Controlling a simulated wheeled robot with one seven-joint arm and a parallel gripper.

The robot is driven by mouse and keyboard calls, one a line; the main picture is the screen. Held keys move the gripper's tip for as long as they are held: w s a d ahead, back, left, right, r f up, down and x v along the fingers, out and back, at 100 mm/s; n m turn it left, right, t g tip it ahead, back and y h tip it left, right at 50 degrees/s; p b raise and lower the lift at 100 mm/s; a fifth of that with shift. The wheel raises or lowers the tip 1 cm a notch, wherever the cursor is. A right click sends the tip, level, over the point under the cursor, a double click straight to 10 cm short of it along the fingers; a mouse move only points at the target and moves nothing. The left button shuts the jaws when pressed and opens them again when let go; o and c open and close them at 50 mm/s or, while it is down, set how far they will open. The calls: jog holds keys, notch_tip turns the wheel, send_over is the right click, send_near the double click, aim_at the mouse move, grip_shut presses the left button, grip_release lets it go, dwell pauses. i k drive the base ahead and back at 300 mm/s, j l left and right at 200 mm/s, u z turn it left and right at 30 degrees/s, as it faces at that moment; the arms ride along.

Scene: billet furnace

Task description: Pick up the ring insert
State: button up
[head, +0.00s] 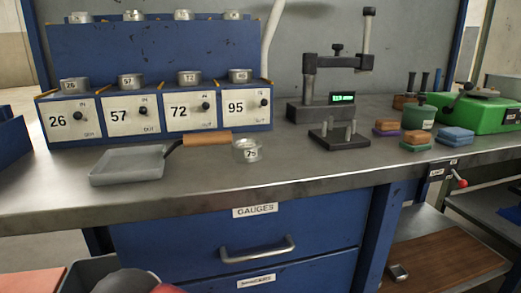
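A small silvery metal ring (247,151) with a label that seems to read 75 sits on the steel bench, right of a wooden-handled pan. Similar labelled metal rings stand on the blue gauge box, one above each numbered panel: one above 26 (74,86), one above 57 (131,82), one above 72 (189,77) and one above 95 (240,75). I cannot tell for certain which one is the ring insert. My gripper is not in view.
The pan (128,167) lies near the ring on the bench (310,170). A black pin fixture (338,138), gauge stand (322,112), coloured blocks (455,136) and green machine (486,110) stand to the right. A small metal object (398,272) lies on the lower wooden shelf. The bench's front strip is clear.

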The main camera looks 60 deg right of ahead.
aim_at(246, 151)
jog(key=z, duration=0.4)
jog(key=l+z, duration=0.1)
jog(key=z, duration=0.25)
jog(key=l+z, duration=0.1)
jog(key=z, duration=0.3)
jog(key=l+z, duration=0.1)
jog(key=z, duration=0.3)
jog(key=k, duration=0.05)
